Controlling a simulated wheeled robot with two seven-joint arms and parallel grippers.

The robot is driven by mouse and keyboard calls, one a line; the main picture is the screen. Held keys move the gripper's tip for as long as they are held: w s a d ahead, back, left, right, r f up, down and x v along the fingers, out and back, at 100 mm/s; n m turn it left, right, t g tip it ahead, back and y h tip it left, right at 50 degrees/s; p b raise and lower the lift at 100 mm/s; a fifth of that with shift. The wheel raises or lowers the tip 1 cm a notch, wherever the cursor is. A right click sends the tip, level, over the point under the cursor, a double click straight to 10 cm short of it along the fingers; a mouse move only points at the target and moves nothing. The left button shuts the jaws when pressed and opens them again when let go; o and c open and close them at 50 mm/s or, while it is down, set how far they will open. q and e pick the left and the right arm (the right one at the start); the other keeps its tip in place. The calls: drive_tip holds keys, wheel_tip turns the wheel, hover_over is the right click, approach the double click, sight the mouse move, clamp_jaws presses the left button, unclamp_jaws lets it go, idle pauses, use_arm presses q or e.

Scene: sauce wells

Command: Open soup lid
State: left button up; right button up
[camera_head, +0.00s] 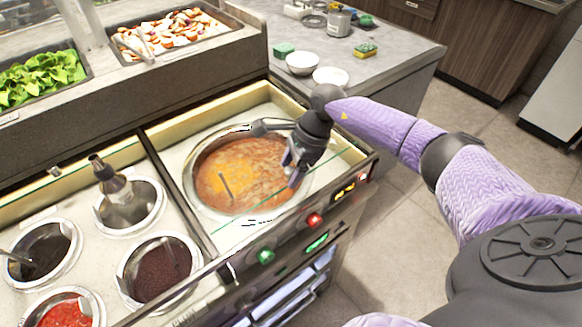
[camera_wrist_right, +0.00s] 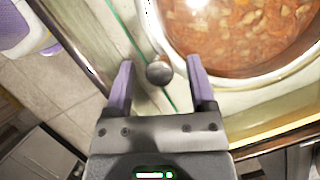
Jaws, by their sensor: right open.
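The soup well (camera_head: 205,170) holds orange-red soup (camera_head: 238,185) inside a round metal rim. The soup also shows in the wrist view (camera_wrist_right: 235,30). I cannot make out a separate opaque lid; a clear pane with a thin green edge (camera_wrist_right: 128,35) runs beside the well. My right gripper (camera_head: 292,168) is over the right side of the well, pointing down. In the wrist view its fingers (camera_wrist_right: 158,85) are open, on either side of a small grey round knob (camera_wrist_right: 158,72). I cannot tell whether they touch it. My left gripper is not in view.
Sauce wells (camera_head: 160,270) with ladles or bottles stand to the left. Trays of lettuce (camera_head: 40,80) and chopped vegetables (camera_head: 165,35) are behind. Buttons (camera_head: 314,221) line the front panel. White bowls (camera_head: 302,63) stand on the back counter. Open floor lies right.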

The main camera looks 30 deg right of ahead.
clamp_jaws()
idle(1.4)
